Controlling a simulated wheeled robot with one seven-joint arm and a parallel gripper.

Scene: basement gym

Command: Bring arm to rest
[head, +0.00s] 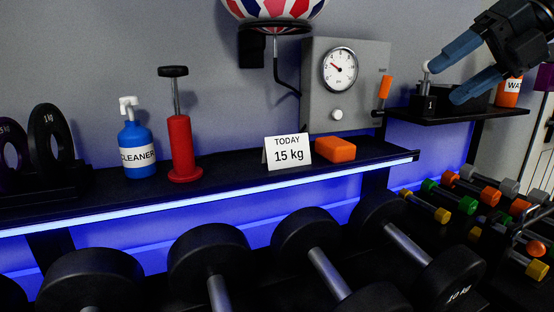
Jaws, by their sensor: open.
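My gripper (452,72) is at the upper right of the head view, with two blue fingers spread apart. It is open. Between and just beyond the fingertips, a small silver knob on a stem (427,71) stands on a black block marked 1 (430,103). The block sits on the small right shelf (455,119). I cannot tell whether the fingers touch the knob or block. My arm runs out of view at the upper right.
The long shelf (230,182) bears a blue cleaner bottle (137,145), a red pump (181,145), a "TODAY 15 kg" card (287,152) and an orange block (335,149). A gauge box (362,90) is behind. Dumbbells (210,255) fill the front. An orange bottle (509,95) stands right.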

